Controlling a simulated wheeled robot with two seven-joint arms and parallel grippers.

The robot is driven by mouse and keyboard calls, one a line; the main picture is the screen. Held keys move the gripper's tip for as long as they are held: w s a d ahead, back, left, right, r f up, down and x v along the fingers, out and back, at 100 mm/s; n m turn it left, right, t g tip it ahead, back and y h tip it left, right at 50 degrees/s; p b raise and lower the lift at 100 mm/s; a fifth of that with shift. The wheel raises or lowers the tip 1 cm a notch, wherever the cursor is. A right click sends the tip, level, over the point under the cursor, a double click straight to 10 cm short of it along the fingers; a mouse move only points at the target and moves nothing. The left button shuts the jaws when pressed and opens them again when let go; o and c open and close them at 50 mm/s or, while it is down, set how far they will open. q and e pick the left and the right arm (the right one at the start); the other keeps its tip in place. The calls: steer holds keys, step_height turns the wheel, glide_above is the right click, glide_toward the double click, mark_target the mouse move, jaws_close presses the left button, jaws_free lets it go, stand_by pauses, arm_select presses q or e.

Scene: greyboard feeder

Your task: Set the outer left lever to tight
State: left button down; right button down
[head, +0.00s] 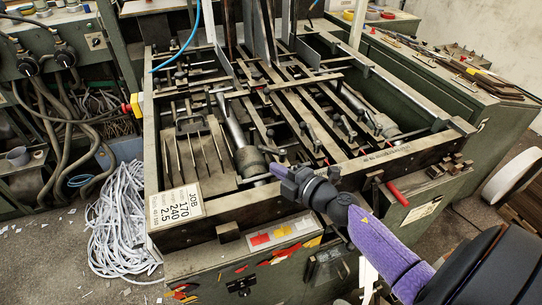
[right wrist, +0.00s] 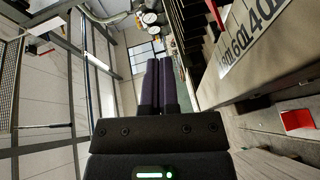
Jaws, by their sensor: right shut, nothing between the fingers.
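The feeder (head: 235,212) is a dark frame with long bars running back. Several small dark levers with round knobs sit on the bars, among them one left of the middle (head: 270,133), one near the middle (head: 304,126) and one further right (head: 339,121). I cannot tell for sure which is the outer left lever, nor how it is set. My right gripper (head: 277,170) is over the feeder's front rail, in front of the levers. Its purple fingers are together and empty in the right wrist view (right wrist: 159,85). My left gripper is out of view.
A job card (head: 175,207) hangs at the feeder's front left corner. A red handle (head: 397,194) sticks out at the front right. A blue hose (head: 190,40) hangs at the back. A scale (right wrist: 250,35) runs along the rail in the right wrist view.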

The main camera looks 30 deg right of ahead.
mark_target(270, 152)
steer(key=w, duration=0.2)
steer(key=w+d+b, duration=0.1)
steer(key=w+f+b, duration=0.1)
steer(key=w, duration=0.1)
steer(key=shift+w+d, duration=0.3)
steer(key=shift+d, duration=0.05)
